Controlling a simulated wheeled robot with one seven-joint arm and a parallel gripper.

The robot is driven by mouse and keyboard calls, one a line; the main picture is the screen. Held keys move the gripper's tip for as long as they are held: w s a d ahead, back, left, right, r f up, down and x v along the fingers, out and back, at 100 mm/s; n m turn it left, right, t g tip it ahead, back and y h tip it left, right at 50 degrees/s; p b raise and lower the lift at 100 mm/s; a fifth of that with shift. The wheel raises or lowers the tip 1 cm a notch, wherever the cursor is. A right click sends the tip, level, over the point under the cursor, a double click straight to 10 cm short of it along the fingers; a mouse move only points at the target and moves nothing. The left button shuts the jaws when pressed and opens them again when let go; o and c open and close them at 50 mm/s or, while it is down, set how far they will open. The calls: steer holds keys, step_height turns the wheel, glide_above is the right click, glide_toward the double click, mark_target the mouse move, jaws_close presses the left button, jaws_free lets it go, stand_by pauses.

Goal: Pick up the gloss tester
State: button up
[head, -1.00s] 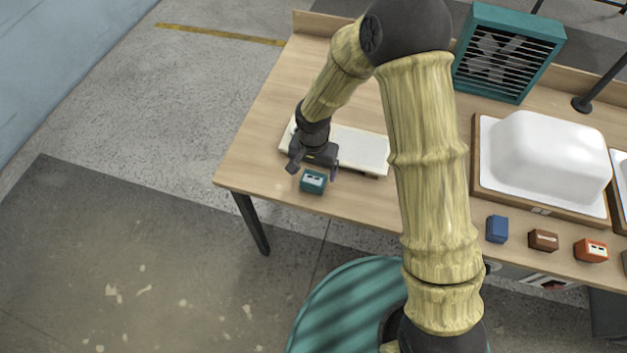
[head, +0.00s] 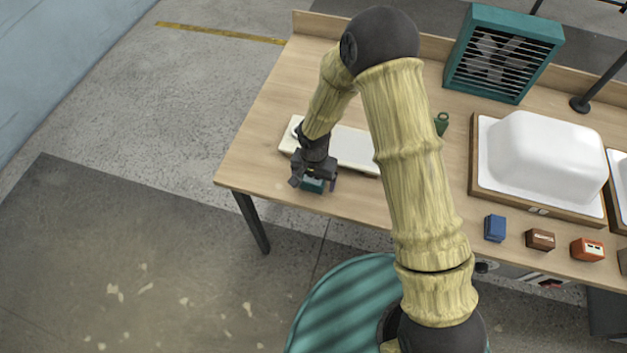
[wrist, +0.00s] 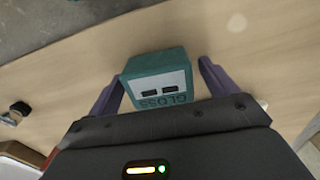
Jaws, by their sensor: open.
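The gloss tester (wrist: 158,82) is a small teal box with a pale face marked GLOSS and two dark slots. I cannot tell the exact height of the fingers above the table.
A long cream board (head: 354,150) lies just behind. To the right are a white tub shell (head: 550,155) on a wooden base, and blue (head: 495,228), brown (head: 540,239) and orange (head: 588,249) boxes along the front edge. A teal fan unit (head: 503,52) stands at the back.

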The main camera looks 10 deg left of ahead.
steer(key=shift+c, duration=0.3)
steer(key=c, duration=1.1)
step_height(320, 180, up, 10)
steer(key=shift+r+b, duration=0.1)
steer(key=shift+b, duration=0.4)
steer(key=o, duration=0.5)
steer(key=c, duration=0.3)
steer(key=shift+w, duration=0.1)
